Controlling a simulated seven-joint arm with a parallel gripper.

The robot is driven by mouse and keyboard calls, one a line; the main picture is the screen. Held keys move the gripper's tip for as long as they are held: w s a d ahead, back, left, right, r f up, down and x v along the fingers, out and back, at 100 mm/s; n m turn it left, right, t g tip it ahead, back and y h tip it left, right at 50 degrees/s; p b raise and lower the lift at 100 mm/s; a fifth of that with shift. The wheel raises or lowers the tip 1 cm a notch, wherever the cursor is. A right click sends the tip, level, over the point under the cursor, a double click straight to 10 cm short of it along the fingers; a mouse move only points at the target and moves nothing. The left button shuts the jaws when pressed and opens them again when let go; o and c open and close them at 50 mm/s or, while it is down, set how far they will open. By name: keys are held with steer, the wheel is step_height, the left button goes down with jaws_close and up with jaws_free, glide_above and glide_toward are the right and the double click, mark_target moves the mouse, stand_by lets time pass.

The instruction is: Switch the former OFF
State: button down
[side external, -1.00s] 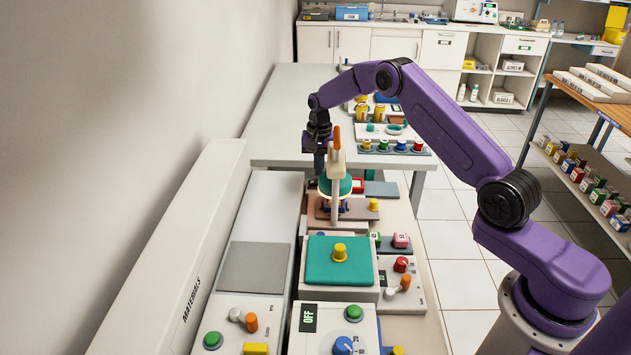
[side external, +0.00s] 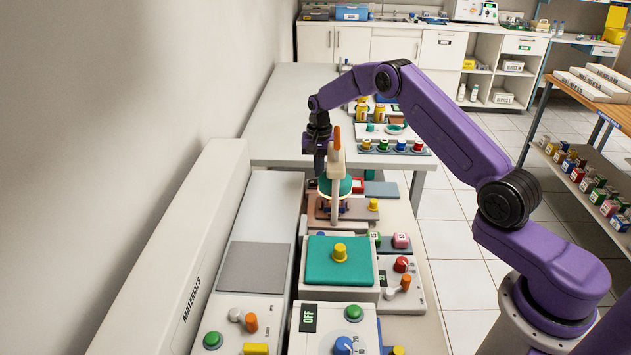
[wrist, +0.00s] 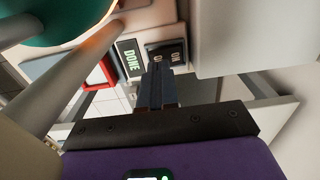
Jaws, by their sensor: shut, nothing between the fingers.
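The former (side external: 325,187) stands mid-bench in the side view, with a teal round part and an upright lever with an orange grip (side external: 337,138). The wrist view shows its panel with a display (wrist: 131,60) reading DONE and a black switch (wrist: 167,48) marked ON at its right. The other marking is partly covered by my fingers, and I cannot tell which side is pressed. My gripper (wrist: 157,72) is shut and empty, its tips at the switch's near edge; I cannot tell if they touch. In the side view my gripper (side external: 319,170) is just left of the lever.
The teal part (wrist: 50,20) and a pale post (wrist: 62,85) are close on the left in the wrist view. A red-framed part (wrist: 100,75) lies beside the display. A white box (wrist: 240,35) is close on the right. A teal-topped unit (side external: 325,265) stands in front of the former.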

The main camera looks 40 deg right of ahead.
steer(key=shift+f, duration=1.05)
stand_by(0.6)
steer(key=shift+r, duration=0.1)
steer(key=shift+r, duration=3.45)
